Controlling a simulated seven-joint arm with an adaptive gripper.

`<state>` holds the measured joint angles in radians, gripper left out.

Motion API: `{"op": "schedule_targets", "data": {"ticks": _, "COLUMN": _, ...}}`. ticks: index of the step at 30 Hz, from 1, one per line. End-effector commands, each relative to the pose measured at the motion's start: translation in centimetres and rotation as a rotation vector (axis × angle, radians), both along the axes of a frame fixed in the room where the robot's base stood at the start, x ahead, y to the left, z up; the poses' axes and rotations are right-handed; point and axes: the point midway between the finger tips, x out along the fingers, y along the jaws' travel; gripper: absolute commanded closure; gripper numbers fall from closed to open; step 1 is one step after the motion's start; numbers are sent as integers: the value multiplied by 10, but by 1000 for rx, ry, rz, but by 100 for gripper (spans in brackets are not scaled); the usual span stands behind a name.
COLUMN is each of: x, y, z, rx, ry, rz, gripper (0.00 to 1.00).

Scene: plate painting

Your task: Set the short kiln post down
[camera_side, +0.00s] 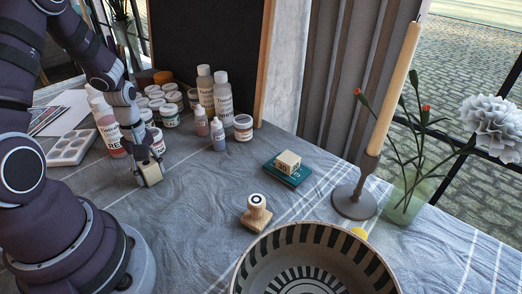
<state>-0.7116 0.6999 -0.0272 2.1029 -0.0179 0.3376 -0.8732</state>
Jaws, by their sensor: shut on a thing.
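My gripper (149,171) points down over the left part of the cloth-covered table. It is shut on a small pale beige block, the short kiln post (153,174). The fingers hide part of the post. I cannot tell from this view whether its underside touches the cloth or is slightly above it.
Paint bottles (221,94) and several paint jars stand behind my gripper. A white palette (72,148) lies left. A wooden block (288,162) sits on a teal book (273,175). A stamp (256,212), striped bowl (257,262) and candlestick (355,203) stand right. Cloth between gripper and stamp is clear.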

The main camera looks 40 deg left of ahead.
Motion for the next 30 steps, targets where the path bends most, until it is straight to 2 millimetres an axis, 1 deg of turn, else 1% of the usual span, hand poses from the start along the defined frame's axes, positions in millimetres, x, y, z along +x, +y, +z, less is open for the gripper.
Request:
{"op": "schedule_targets", "data": {"ticks": 5, "x": 0, "y": 0, "z": -3, "rx": -1, "ry": 1, "rz": 0, "gripper": 100}}
{"op": "schedule_targets", "data": {"ticks": 6, "x": 0, "y": 0, "z": -3, "rx": -1, "ry": 1, "rz": 0, "gripper": 58}}
{"op": "schedule_targets", "data": {"ticks": 11, "x": 0, "y": 0, "z": -2, "rx": -1, "ry": 1, "rz": 0, "gripper": 37}}
{"op": "schedule_targets", "data": {"ticks": 12, "x": 0, "y": 0, "z": -2, "rx": 0, "ry": 1, "rz": 0, "gripper": 36}}
{"op": "schedule_targets", "data": {"ticks": 19, "x": 0, "y": 0, "z": -2, "rx": 0, "ry": 1, "rz": 0, "gripper": 36}}
{"op": "schedule_targets", "data": {"ticks": 22, "x": 0, "y": 0, "z": 3, "rx": 1, "ry": -1, "rz": 0, "gripper": 36}}
{"op": "schedule_targets", "data": {"ticks": 26, "x": 1, "y": 1, "z": 22, "rx": 5, "ry": -5, "rz": 0, "gripper": 36}}
{"op": "schedule_targets", "data": {"ticks": 30, "x": 1, "y": 1, "z": 56, "rx": 6, "ry": -6, "rz": 1, "gripper": 36}}
